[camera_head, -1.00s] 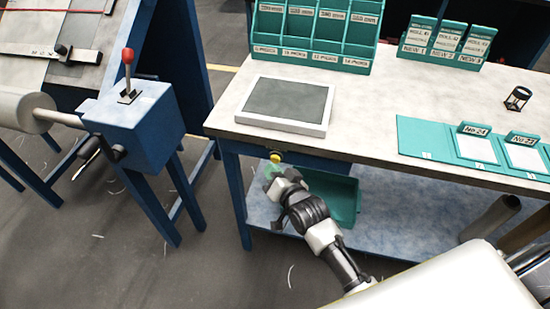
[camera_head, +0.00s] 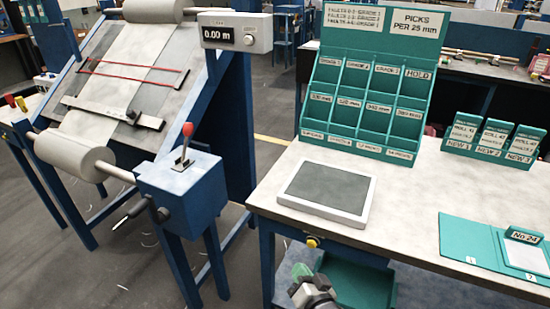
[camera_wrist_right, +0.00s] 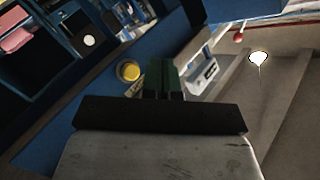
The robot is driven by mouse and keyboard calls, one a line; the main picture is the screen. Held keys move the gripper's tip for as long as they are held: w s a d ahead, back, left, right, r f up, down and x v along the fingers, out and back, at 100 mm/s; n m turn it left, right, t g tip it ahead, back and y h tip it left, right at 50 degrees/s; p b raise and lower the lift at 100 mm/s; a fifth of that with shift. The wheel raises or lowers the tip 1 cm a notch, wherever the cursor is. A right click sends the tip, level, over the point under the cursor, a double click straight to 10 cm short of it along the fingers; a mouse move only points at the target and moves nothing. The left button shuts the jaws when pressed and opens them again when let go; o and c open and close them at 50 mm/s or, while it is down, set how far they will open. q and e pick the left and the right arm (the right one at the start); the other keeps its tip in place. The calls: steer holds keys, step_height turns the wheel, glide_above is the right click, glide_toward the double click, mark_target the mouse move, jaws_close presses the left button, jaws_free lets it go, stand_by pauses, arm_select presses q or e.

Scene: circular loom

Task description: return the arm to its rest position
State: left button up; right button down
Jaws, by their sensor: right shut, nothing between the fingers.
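My right gripper (camera_head: 301,272) shows at the bottom edge of the head view, in front of the table's front side. Its greenish fingers are shut and empty; most of the arm behind it is cut off by the picture's edge. In the right wrist view the closed fingers (camera_wrist_right: 165,78) point away from the camera, with nothing between them. A yellow button (camera_head: 313,241) sits on the table's front side, just beyond and apart from the gripper; it also shows in the wrist view (camera_wrist_right: 128,71), left of the fingers. My left gripper is not in view.
The work table (camera_head: 413,234) carries a grey-topped pad (camera_head: 327,188), a teal card rack (camera_head: 372,98) and teal folders (camera_head: 482,243). A teal bin (camera_head: 352,284) is under the tabletop. A blue-framed machine (camera_head: 183,192) with a red-knobbed lever stands left, across a floor gap.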

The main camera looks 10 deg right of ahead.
steer(key=s+d+f+n+g, duration=0.15)
steer(key=s+f, duration=0.25)
steer(key=f, duration=0.4)
steer(key=s+f+n+g+h, duration=0.1)
steer(key=s+f+g, duration=0.25)
steer(key=f, duration=0.55)
steer(key=s+d+f+n+g, duration=0.1)
steer(key=s+f+g, duration=0.1)
steer(key=s+f, duration=0.45)
steer(key=s+d+f+n+g, duration=0.1)
steer(key=s+d+f+g, duration=0.1)
steer(key=s+f, duration=0.3)
steer(key=s+d+f+n+g+h, duration=0.1)
steer(key=s+f, duration=0.5)
steer(key=s, duration=0.6)
steer(key=s+d+f+n+g+h, duration=0.1)
steer(key=s+d+f+g, duration=0.3)
steer(key=s, duration=0.4)
steer(key=shift+s+f+n+g, duration=0.35)
steer(key=shift+f+n, duration=0.1)
steer(key=shift+f, duration=0.45)
